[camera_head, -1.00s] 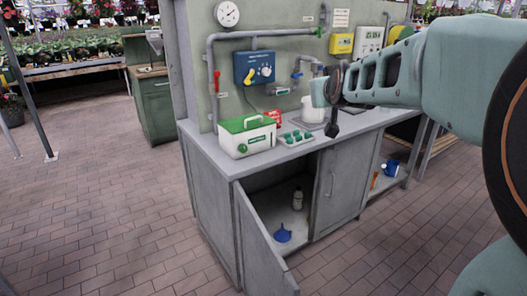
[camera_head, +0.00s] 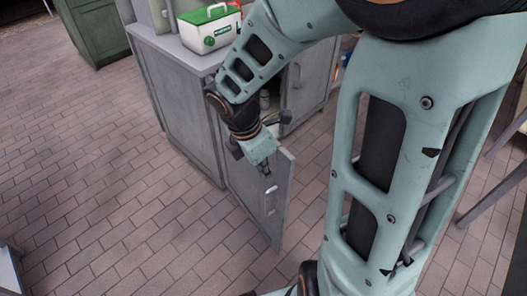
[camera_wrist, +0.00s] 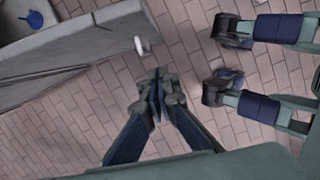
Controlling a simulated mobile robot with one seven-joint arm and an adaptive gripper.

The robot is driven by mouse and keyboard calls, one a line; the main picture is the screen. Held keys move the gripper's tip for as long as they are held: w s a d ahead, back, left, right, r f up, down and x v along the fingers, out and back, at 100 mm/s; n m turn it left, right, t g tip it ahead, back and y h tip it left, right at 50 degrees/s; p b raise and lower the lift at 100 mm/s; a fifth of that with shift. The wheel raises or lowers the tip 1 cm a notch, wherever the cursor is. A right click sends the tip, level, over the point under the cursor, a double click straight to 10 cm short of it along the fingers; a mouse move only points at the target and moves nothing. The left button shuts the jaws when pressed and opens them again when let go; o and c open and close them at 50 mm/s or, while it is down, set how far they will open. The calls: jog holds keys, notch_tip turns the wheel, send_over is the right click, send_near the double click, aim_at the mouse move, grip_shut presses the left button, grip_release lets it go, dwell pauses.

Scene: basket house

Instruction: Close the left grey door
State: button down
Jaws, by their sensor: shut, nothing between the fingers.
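The left grey door (camera_head: 247,198) stands open, swung out from the grey cabinet, with its handle (camera_head: 270,201) on the face turned toward me. In the wrist view the door (camera_wrist: 70,72) slants across the left side, and its pale handle (camera_wrist: 140,45) is near its free end. My gripper (camera_head: 267,171) is shut and empty. It is at the handle side of the door, above the handle and near the free edge. In the wrist view its fingertips (camera_wrist: 156,88) are just below and right of the handle; I cannot tell whether they touch the door.
My arm hides much of the cabinet opening. The right grey door (camera_head: 306,82) is closed. A blue funnel (camera_wrist: 35,18) lies inside the cabinet. A white box with a green lid (camera_head: 209,30) stands on the worktop. The brick floor around the door is clear.

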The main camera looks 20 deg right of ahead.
aim_at(283, 180)
jog(key=shift+w+d+f+b, duration=0.35)
jog(key=shift+d+f+b, duration=0.55)
jog(key=shift+f, duration=0.65)
jog(key=shift+w+d+f+b, duration=0.5)
jog(key=shift+d+f, duration=0.65)
jog(key=shift+f, duration=0.45)
jog(key=shift+w+d+f+b, duration=0.25)
jog(key=shift+d+f+b, duration=0.65)
jog(key=shift+f, duration=0.65)
jog(key=shift+d, duration=0.2)
